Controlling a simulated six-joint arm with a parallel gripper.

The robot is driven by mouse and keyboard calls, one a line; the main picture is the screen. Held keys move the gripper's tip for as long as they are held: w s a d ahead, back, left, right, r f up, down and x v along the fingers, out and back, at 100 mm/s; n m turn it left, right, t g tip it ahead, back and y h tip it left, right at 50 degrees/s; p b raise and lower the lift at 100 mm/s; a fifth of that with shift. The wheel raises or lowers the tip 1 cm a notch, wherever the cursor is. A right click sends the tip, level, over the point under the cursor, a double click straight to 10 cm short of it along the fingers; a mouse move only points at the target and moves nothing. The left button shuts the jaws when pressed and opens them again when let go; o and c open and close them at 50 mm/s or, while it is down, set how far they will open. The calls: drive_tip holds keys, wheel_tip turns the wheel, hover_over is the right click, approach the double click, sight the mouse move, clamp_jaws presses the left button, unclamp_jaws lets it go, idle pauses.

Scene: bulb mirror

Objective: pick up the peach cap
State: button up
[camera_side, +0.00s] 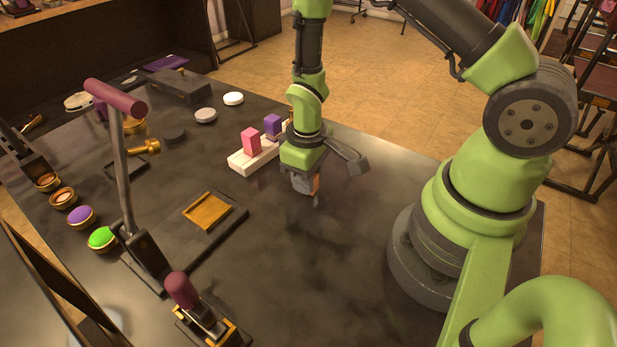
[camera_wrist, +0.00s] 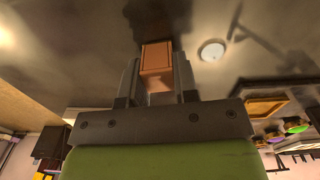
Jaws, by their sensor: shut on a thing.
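The peach cap (camera_wrist: 157,58) is a small orange-peach block between the two fingers of my gripper (camera_wrist: 157,82) in the wrist view. The fingers are shut on its sides. In the side view my gripper (camera_side: 305,184) points down over the bare dark table, to the right of the white rack, and only a small orange part of the cap (camera_side: 315,184) shows beside the fingers. The cap appears to be held above the table; the exact gap is hard to tell.
The white rack (camera_side: 240,163) holds a pink block (camera_side: 251,140) and a purple block (camera_side: 272,125). A lever press (camera_side: 124,165) and a brass-coloured tray (camera_side: 206,212) stand to the left. Several round coloured pieces line the left edge. The table's middle front is clear.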

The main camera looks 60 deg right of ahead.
drive_tip(key=r, duration=0.9)
drive_tip(key=shift+w+d+r, duration=0.15)
drive_tip(key=shift+w+r, duration=0.2)
drive_tip(key=w+d+r, duration=0.1)
drive_tip(key=w+d, duration=0.4)
drive_tip(key=w, duration=0.2)
wheel_tip(320, 180, up, 3)
drive_tip(key=m, duration=0.2)
hover_over(291, 109)
drive_tip(key=shift+d+f, duration=0.15)
drive_tip(key=shift+f, duration=0.05)
drive_tip(key=shift+f, duration=2.9)
drive_tip(key=shift+f, duration=2.05)
